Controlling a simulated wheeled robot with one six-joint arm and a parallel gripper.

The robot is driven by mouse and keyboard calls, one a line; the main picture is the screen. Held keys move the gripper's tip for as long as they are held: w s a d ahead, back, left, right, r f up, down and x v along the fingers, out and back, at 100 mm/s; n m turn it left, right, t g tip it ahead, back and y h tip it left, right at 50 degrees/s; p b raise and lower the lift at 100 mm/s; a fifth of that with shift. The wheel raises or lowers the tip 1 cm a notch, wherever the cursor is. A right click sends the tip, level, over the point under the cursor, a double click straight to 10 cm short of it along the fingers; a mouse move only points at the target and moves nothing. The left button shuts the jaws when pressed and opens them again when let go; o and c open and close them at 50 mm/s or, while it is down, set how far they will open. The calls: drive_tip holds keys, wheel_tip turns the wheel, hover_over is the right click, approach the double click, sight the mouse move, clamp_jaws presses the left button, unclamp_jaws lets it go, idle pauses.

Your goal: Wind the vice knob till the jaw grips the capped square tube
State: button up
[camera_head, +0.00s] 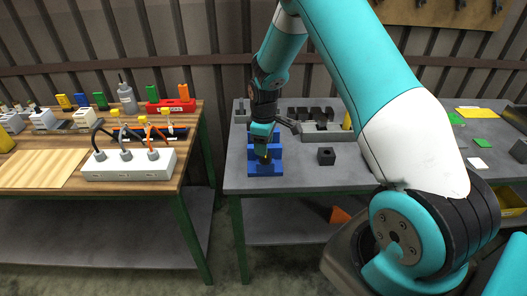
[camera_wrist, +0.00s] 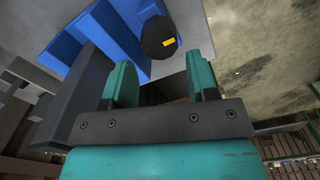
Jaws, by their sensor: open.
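The blue vice (camera_head: 265,168) stands near the left front corner of the middle table. In the wrist view its blue body (camera_wrist: 112,32) fills the upper left. Its dark round knob (camera_wrist: 157,38), with a yellow mark, lies just ahead of the two teal fingertips. My gripper (camera_wrist: 160,66) is open, with nothing held between its fingers. In the head view my gripper (camera_head: 263,150) points down over the vice and hides part of it. A dark grey bar (camera_wrist: 85,85) beside the vice may be the square tube; its cap cannot be made out.
A small dark block (camera_head: 326,157) stands to the right of the vice. A grey tray with dark parts (camera_head: 322,134) lies behind it. The left table holds a white box with cables (camera_head: 130,168). The table's front strip is clear right of the block.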

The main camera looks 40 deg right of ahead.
sight(266, 160)
drive_tip(key=shift+f+p, duration=0.4)
drive_tip(key=shift+f, duration=2)
drive_tip(key=c, duration=0.6)
drive_tip(key=shift+c, duration=0.2)
